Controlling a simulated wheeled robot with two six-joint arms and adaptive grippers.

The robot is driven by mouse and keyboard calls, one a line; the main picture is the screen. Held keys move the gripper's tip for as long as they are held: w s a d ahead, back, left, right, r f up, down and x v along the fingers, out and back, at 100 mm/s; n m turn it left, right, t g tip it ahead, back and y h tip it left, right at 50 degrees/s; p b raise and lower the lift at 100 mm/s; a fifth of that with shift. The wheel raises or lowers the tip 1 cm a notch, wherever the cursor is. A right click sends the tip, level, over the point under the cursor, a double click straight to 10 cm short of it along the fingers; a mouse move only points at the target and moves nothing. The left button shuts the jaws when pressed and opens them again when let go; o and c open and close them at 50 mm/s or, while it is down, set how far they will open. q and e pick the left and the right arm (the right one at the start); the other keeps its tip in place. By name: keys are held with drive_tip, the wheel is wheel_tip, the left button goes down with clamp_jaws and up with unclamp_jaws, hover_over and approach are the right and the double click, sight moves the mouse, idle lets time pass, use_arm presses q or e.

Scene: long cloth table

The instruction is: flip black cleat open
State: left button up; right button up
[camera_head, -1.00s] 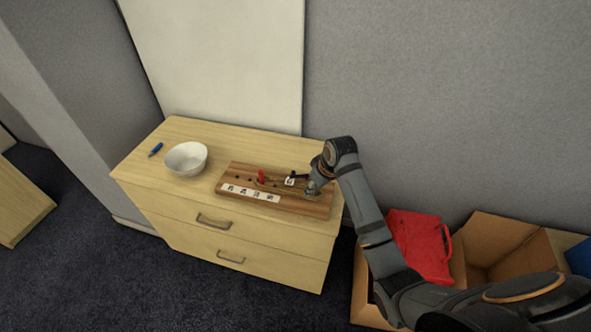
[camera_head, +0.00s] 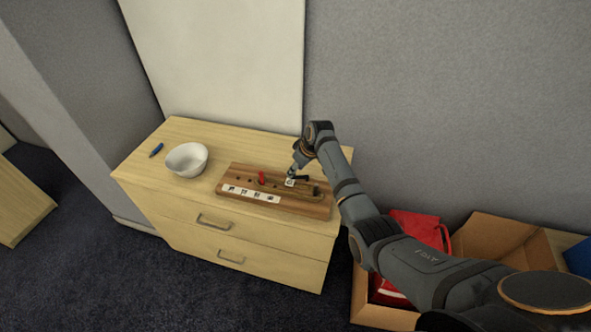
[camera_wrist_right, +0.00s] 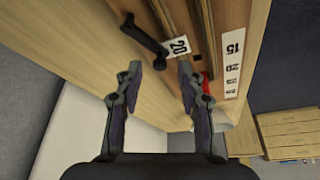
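A brown wooden board (camera_head: 235,178) lies on the dresser top, with a black cleat (camera_head: 302,177) and a red cleat (camera_head: 262,177) on it. In the right wrist view the black cleat (camera_wrist_right: 145,38) is a dark bar lying slantwise, one end beside a white tag marked 20 (camera_wrist_right: 177,46). My right gripper (camera_head: 291,174) is low over the board at the black cleat. In its wrist view the right gripper (camera_wrist_right: 160,75) is open and empty, with the cleat's near end just ahead of the gap. Contact cannot be told. My left gripper is out of view.
A white bowl (camera_head: 186,159) and a blue pen-like object (camera_head: 156,150) are left of the board on the dresser (camera_head: 150,180). A strip of number labels (camera_head: 250,193) runs along the board's front. A cardboard box (camera_head: 500,245) with red things stands on the floor at right.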

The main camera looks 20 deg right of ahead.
drive_tip(key=shift+w+a+f, duration=0.1)
drive_tip(key=shift+w+f, duration=0.1)
drive_tip(key=shift+f, duration=0.35)
drive_tip(key=shift+c, duration=0.3)
clamp_jaws()
drive_tip(key=shift+w+r+m+p, duration=0.2)
drive_tip(key=shift+r+m+p, duration=0.05)
drive_tip(key=shift+m+p, duration=0.5)
drive_tip(key=shift+w+m+h, duration=0.2)
drive_tip(key=shift+m+h, duration=0.2)
drive_tip(key=shift+m, duration=0.15)
drive_tip(key=shift+w+d+f+m+t+h+p, duration=0.2)
drive_tip(key=shift+w+f+m+t+h+p, duration=0.15)
drive_tip(key=shift+m, duration=0.45)
drive_tip(key=shift+r, duration=0.1)
